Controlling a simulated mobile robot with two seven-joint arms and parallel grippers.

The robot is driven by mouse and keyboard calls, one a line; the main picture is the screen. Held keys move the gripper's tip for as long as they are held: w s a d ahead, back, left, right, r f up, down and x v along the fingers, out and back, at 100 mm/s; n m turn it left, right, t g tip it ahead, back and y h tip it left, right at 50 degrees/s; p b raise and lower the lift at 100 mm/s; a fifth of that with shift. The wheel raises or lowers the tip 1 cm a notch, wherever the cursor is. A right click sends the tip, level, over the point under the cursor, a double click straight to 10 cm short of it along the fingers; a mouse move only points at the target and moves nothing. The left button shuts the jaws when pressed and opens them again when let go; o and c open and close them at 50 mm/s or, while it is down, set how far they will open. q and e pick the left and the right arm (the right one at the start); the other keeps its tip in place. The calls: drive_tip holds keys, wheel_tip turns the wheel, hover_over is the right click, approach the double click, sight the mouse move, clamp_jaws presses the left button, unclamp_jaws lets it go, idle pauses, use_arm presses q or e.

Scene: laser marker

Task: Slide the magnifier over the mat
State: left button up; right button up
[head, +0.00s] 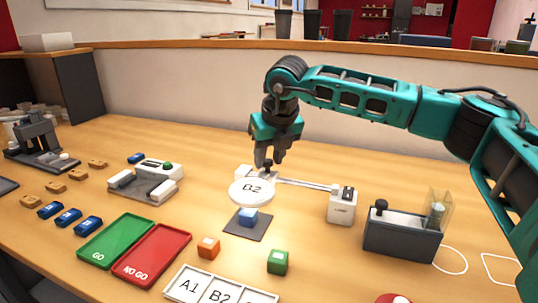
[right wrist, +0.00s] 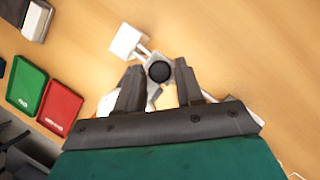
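My right gripper (head: 264,163) points down just behind the lens, at the left part of a thin rail. In the right wrist view, my right gripper (right wrist: 160,68) has its fingers apart, on either side of a round black knob (right wrist: 159,72); firm contact does not show. The lens is mostly hidden behind a finger there. My left gripper is not in view.
The rail (head: 308,184) runs to a white end block (head: 342,207). A dark grey device (head: 402,235) stands at right. Orange (head: 208,247) and green (head: 278,262) blocks lie in front of the mat. Green (head: 117,242) and red (head: 153,254) trays lie front left.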

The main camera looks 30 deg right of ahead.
clamp_jaws()
idle(0.3)
drive_tip(key=shift+w+a, duration=0.45)
drive_tip(key=shift+a, duration=0.05)
drive_tip(key=shift+r, duration=0.1)
drive_tip(key=shift+o, duration=1.6)
unclamp_jaws()
drive_tip(key=shift+w, duration=0.1)
